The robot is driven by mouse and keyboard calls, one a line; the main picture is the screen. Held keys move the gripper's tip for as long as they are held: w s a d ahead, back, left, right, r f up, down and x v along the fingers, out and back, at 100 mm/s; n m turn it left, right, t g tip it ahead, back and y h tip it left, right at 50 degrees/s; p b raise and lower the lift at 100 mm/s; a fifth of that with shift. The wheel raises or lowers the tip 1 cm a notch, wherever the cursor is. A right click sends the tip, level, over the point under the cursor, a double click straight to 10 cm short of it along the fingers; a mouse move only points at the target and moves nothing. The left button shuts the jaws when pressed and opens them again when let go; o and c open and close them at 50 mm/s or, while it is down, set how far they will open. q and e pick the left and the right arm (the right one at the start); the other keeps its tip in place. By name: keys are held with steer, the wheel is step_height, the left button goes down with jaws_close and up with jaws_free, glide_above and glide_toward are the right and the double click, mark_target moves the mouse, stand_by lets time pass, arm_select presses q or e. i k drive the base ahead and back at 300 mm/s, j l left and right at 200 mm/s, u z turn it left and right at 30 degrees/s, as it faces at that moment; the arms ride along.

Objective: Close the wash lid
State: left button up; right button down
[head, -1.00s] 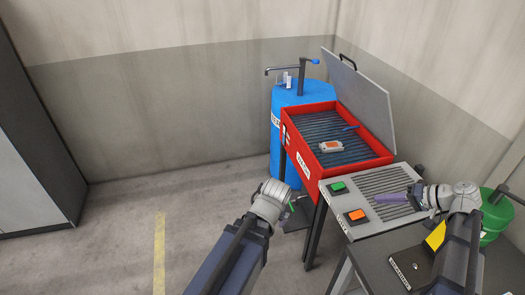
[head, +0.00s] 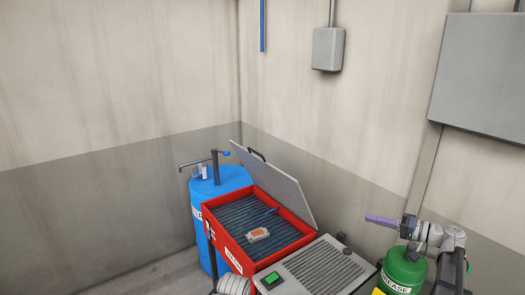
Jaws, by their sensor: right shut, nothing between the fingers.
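The red wash basin (head: 237,257) stands in the corner with its grey lid (head: 272,182) raised and leaning back on its far right side. A dark handle (head: 257,154) sits at the lid's top edge. Inside, on dark slats, lie a small white-and-orange part (head: 258,234) and a blue item (head: 271,211). My right gripper (head: 371,218), with purple fingers, is shut and empty. In the picture it is to the right of the lid, apart from it. My left wrist shows at the bottom edge, but its fingers are out of frame.
A blue drum (head: 217,183) with a tap stands left of the basin. A grey grated bench (head: 325,265) with a green button (head: 272,280) adjoins its front right. A green grease can (head: 404,266) is below my right gripper. Wall boxes hang above.

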mark_target(283, 188)
steer(key=i+j+z, duration=0.1)
steer(key=i+j, duration=0.65)
steer(key=i, duration=0.25)
steer(key=i+j+z, duration=0.1)
steer(key=i+j, duration=0.75)
steer(key=i, duration=0.1)
